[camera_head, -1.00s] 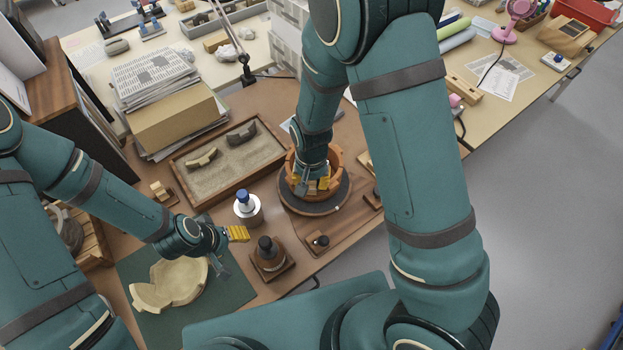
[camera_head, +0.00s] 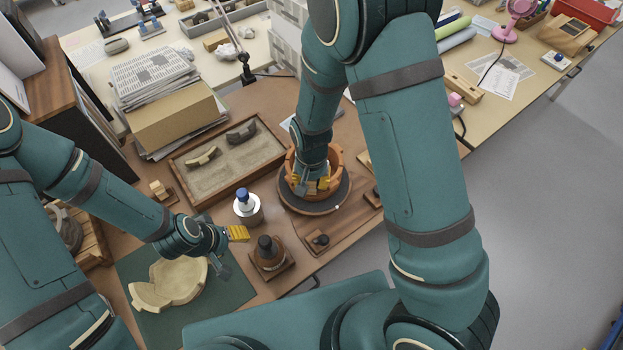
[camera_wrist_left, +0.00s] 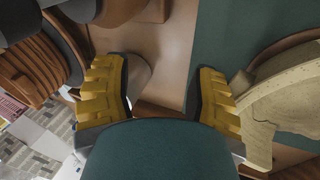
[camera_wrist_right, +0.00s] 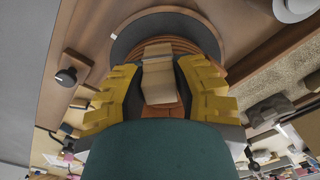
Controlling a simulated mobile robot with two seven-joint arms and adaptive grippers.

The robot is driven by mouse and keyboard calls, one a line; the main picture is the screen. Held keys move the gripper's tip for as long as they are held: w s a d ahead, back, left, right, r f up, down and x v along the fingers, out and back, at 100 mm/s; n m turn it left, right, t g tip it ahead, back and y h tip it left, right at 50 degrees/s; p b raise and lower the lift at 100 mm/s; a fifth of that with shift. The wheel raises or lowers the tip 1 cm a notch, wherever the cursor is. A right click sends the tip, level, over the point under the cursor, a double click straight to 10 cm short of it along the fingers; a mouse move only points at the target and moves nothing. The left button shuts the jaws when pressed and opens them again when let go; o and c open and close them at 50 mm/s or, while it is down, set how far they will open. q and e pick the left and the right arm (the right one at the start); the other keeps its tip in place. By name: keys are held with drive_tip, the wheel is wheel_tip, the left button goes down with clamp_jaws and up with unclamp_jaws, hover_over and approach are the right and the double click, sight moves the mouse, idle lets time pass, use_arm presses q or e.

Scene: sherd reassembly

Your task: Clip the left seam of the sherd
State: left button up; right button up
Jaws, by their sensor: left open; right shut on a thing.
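The terracotta pot (camera_head: 338,160) stands on a dark round turntable (camera_head: 312,207); its rim shows partly around my right gripper. My right gripper (camera_head: 313,184) reaches down into the pot's opening in the head view. In the right wrist view my right gripper (camera_wrist_right: 160,92) is shut on a pale tan block, perhaps the clip (camera_wrist_right: 158,72), above the ringed pot. I cannot tell whether the block touches the wall, and the left seam is not distinguishable. My left gripper (camera_head: 230,251) is open and empty above the table, beside the cream sherd piece (camera_head: 180,282) on the green mat (camera_head: 232,292).
A blue-capped bottle (camera_head: 245,203) and a dark knobbed tool on a wooden base (camera_head: 269,255) stand between my grippers. A small knobbed block (camera_head: 319,241) lies before the turntable. A sand tray (camera_head: 228,172) with two dark and pale sherds lies behind.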

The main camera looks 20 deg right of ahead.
drive_tip(key=o, duration=0.8)
drive_tip(key=shift+r, duration=0.1)
